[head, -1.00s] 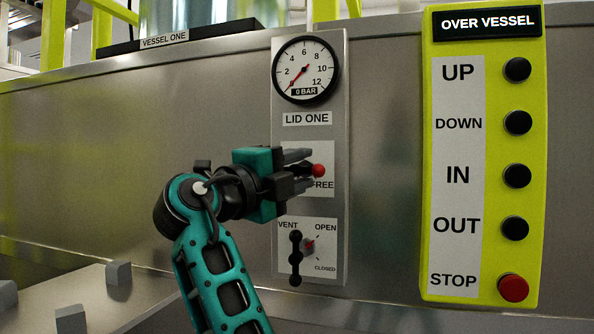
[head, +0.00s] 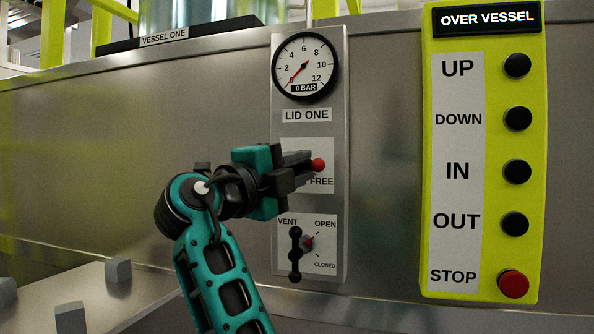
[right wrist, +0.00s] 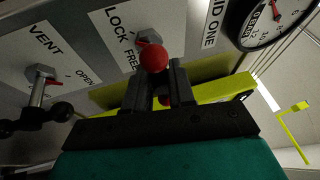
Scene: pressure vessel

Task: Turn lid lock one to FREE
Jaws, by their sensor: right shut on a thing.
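Lid lock one is a handle with a red ball knob (head: 318,165) on the LID ONE panel, below the gauge. My right gripper (head: 300,163) reaches it from the left and hides most of its label except FREE. In the right wrist view the red knob (right wrist: 153,57) shows at the fingertips of my right gripper (right wrist: 155,75), whose fingers are shut on the lock handle. The plate (right wrist: 130,32) behind it reads LOCK and FREE; which mark the handle points to is hard to tell. My left gripper is not in view.
The gauge (head: 306,66) above reads about 0 bar. The vent valve (head: 296,253) with its black handle sits just below my gripper. A yellow button box (head: 484,150) with a red STOP button (head: 513,284) stands to the right.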

